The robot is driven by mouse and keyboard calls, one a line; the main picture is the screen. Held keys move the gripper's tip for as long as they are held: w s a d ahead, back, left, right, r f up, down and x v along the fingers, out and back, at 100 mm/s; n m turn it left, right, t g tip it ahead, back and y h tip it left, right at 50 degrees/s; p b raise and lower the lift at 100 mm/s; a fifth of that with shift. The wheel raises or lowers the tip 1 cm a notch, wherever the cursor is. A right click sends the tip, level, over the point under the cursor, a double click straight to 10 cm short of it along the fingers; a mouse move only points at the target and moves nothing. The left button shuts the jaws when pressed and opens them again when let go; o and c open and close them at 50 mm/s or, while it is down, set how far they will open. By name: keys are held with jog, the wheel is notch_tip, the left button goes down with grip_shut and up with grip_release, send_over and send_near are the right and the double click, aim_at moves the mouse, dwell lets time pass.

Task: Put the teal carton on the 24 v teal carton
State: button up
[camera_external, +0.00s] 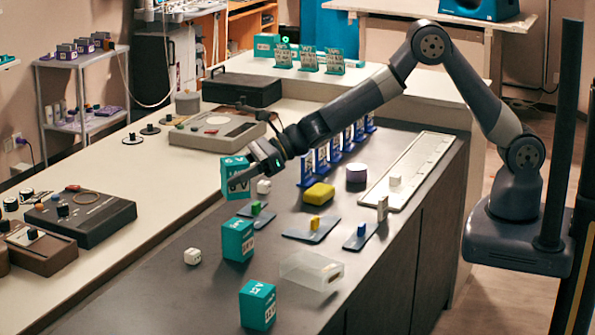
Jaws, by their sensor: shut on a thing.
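My gripper (243,180) is shut on a teal carton (233,164) and holds it at the left side of the dark counter. One dark finger crosses the carton's front, hiding part of its white print. A second teal carton (238,241) stands upright on the counter below the held one in the picture. A third teal carton (257,306) stands nearer the camera. Both have white print, too small to read surely, so I cannot tell which is the 24 V one. The held carton is apart from both.
A white cube (192,256) lies left of the second carton, and another (264,186) near my gripper. A clear box (311,270) stands right of the cartons. Flat blue-grey plates with small blocks (312,229) and a yellow sponge-like block (319,193) lie to the right.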

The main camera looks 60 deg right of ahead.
notch_tip(320, 180, down, 7)
jog(key=shift+r, duration=0.1)
jog(key=shift+f, duration=0.25)
jog(key=o, duration=1)
jog(key=shift+c, duration=0.2)
jog(key=shift+r, duration=0.15)
jog(key=shift+r, duration=0.15)
jog(key=b+v, duration=0.2)
jog(key=v, duration=1)
jog(key=shift+b, duration=0.35)
jog(key=shift+o, duration=0.6)
